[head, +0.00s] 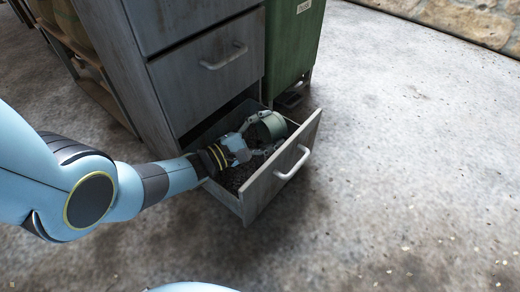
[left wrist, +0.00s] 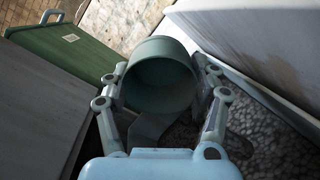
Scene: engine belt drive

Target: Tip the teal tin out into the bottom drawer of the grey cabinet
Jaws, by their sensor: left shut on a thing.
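The grey cabinet (head: 180,62) stands at the upper left of the head view, and its bottom drawer (head: 284,172) is pulled out. The teal tin (head: 268,128) is held within the open drawer, tilted on its side. My left gripper (head: 262,137) is shut on the tin. In the left wrist view the tin (left wrist: 160,78) sits between the two fingers, its open mouth toward the camera, and its inside looks empty. Dark, grainy material (left wrist: 280,140) lies in the drawer, below the tin. My right gripper is not in view.
A green cabinet (head: 292,40) stands beside the grey one, behind the drawer. Wooden shelving (head: 82,62) is at the far left. The concrete floor (head: 400,170) to the right is clear up to a stone wall (head: 470,20).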

